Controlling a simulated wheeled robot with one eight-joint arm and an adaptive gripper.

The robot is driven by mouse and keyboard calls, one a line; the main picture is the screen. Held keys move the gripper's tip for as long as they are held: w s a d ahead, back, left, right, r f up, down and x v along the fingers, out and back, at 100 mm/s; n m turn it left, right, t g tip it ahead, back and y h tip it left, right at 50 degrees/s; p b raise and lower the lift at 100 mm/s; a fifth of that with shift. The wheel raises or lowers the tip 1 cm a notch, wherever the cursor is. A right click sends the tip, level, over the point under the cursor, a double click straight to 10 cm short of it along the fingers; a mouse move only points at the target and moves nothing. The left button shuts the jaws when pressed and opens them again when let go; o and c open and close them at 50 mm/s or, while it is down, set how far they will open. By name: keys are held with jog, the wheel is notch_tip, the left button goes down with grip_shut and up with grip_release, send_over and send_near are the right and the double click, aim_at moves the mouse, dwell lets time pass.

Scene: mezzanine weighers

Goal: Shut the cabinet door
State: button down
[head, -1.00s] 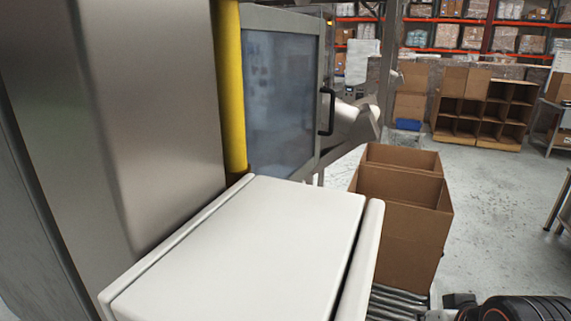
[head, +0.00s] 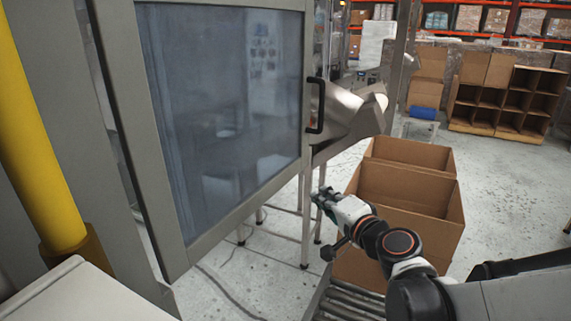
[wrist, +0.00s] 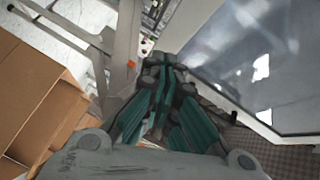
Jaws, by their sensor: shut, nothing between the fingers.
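The cabinet door (head: 225,110) is a large framed glass panel with a grey frame. It fills the left half of the head view, and a black bar handle (head: 316,105) is on its right edge. I cannot tell how far ajar it is. My gripper (head: 322,198) is below the handle in the head view, near the door's lower right corner, shut and empty. In the wrist view, its closed teal-padded fingers (wrist: 165,70) point away from the camera, with a glass panel (wrist: 250,60) to their right. I cannot tell whether they touch it.
Open cardboard boxes (head: 405,200) stand on a roller conveyor (head: 345,303) just beyond my arm. A metal chute (head: 350,115) is behind the handle. A yellow post (head: 35,140) and a pale surface (head: 75,295) are at the left. Bare floor lies at the right.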

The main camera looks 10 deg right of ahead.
jog(key=w+d+f+m+t+h, duration=0.1)
jog(key=w+d+m+t+h, duration=0.15)
jog(key=d+m, duration=0.25)
jog(key=b, duration=0.2)
send_near(307, 162)
jog(key=w+d, duration=0.2)
jog(key=d, duration=0.1)
jog(key=shift+m, duration=0.3)
jog(key=shift+w+a+r+b, duration=0.1)
jog(key=shift+w+a+b, duration=0.1)
jog(key=shift+w+a, duration=0.55)
jog(key=shift+w+a+r+b, duration=0.2)
jog(key=shift+w+a, duration=0.3)
jog(key=shift+a, duration=0.45)
